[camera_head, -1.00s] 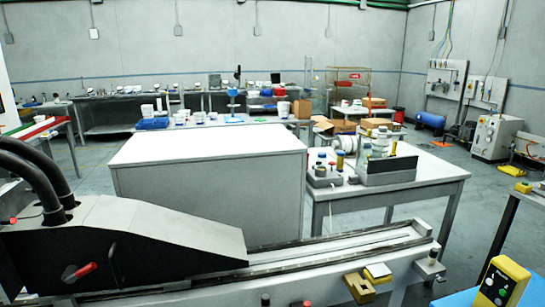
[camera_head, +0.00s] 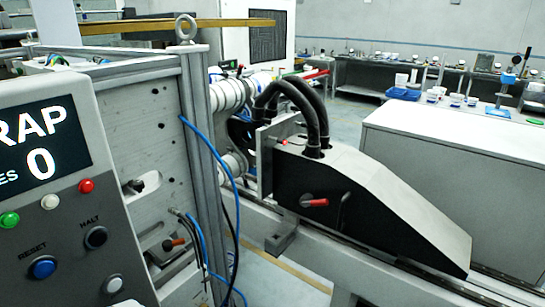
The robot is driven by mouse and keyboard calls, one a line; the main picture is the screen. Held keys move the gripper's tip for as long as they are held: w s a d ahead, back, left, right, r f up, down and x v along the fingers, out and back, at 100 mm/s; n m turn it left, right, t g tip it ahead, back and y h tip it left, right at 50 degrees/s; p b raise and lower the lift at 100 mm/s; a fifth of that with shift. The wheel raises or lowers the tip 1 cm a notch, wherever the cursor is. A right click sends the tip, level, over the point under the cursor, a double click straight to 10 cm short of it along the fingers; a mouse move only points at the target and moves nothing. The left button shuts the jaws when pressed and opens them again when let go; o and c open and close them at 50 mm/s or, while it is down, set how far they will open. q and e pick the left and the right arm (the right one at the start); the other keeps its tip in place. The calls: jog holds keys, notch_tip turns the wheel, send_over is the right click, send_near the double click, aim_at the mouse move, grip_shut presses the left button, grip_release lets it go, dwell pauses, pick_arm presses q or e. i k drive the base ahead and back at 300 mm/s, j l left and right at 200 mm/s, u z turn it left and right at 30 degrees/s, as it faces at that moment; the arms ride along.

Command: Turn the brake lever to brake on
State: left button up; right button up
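Two red-handled levers show, and I cannot tell which is the brake lever. One red lever (camera_head: 315,203) sits on the side of a black sloped housing (camera_head: 365,205), its handle lying about level. A smaller orange-red lever (camera_head: 174,243) sits low on the light metal panel of the machine frame (camera_head: 150,140), near the blue and black hoses. Any brake marking is too small to read. Neither of my grippers is in view.
A control panel (camera_head: 65,200) with a display reading "RAP" and "0" and several coloured buttons stands close at the left. Blue hoses (camera_head: 215,165) hang beside the frame. A large white cabinet (camera_head: 460,165) stands at the right. Open floor shows behind the housing.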

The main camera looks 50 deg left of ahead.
aim_at(314, 203)
jog(key=u, duration=1.5)
jog(key=l+z, duration=0.25)
jog(key=l, duration=0.2)
jog(key=i+l+z, duration=0.25)
jog(key=l, duration=0.15)
jog(key=k, duration=0.1)
